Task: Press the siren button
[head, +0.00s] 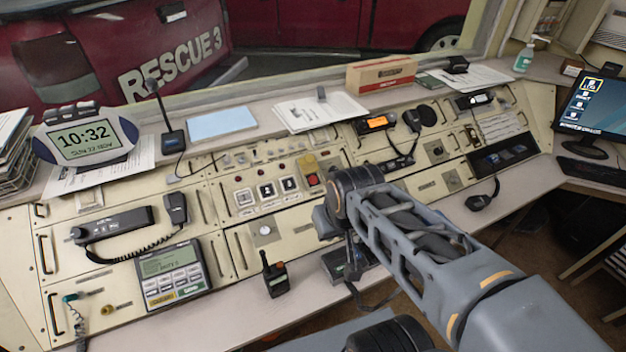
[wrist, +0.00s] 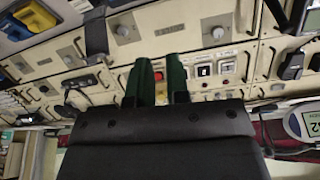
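A red button (head: 312,179) sits on a yellow plate in the middle of the console panel. It also shows in the wrist view (wrist: 159,76), between my two fingers. To its left in the head view is a row of square switches (head: 266,190) with black and white faces; I cannot read their labels. No siren label is legible. My gripper (wrist: 160,62) has its two green fingers apart with nothing between them. It is over the console near the red button; I see no contact, and its distance from the panel is unclear. In the head view my arm hides the gripper's fingers.
A handset radio (head: 125,222), a keypad unit (head: 172,272) and a walkie-talkie (head: 274,275) stand on the left and front. A clock (head: 84,140) and papers line the back ledge.

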